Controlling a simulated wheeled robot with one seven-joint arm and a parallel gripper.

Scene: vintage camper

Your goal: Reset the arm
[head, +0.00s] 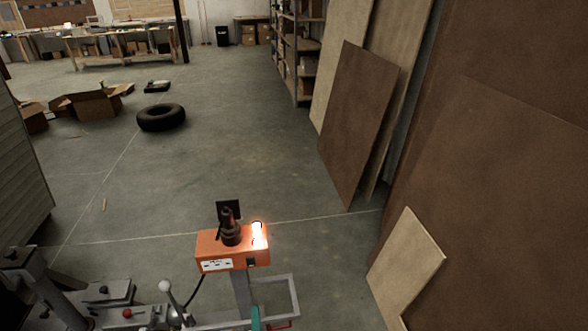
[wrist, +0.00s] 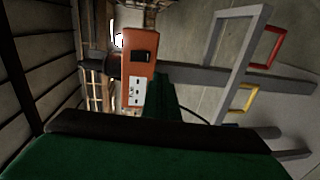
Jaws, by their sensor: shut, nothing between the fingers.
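My gripper (wrist: 165,88) shows in the wrist view as a dark green shape rising from the black-edged green body at the bottom. Its jaws are shut and empty. It lies in front of the grey post of an orange power box (wrist: 140,75); I cannot tell how far apart they are. There the orange box (head: 232,248), with white sockets and a black switch, stands at the bottom centre. A black fitting (head: 231,228) and a glowing lamp (head: 258,235) are on top.
A grey frame (head: 292,290) is beside the post. Grey machine parts (head: 100,292) fill the lower left. Boards (head: 355,125) lean along the right, with a small light board (head: 408,262) nearer. A tire (head: 161,117) and open carton (head: 88,103) lie farther off. The middle floor is clear.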

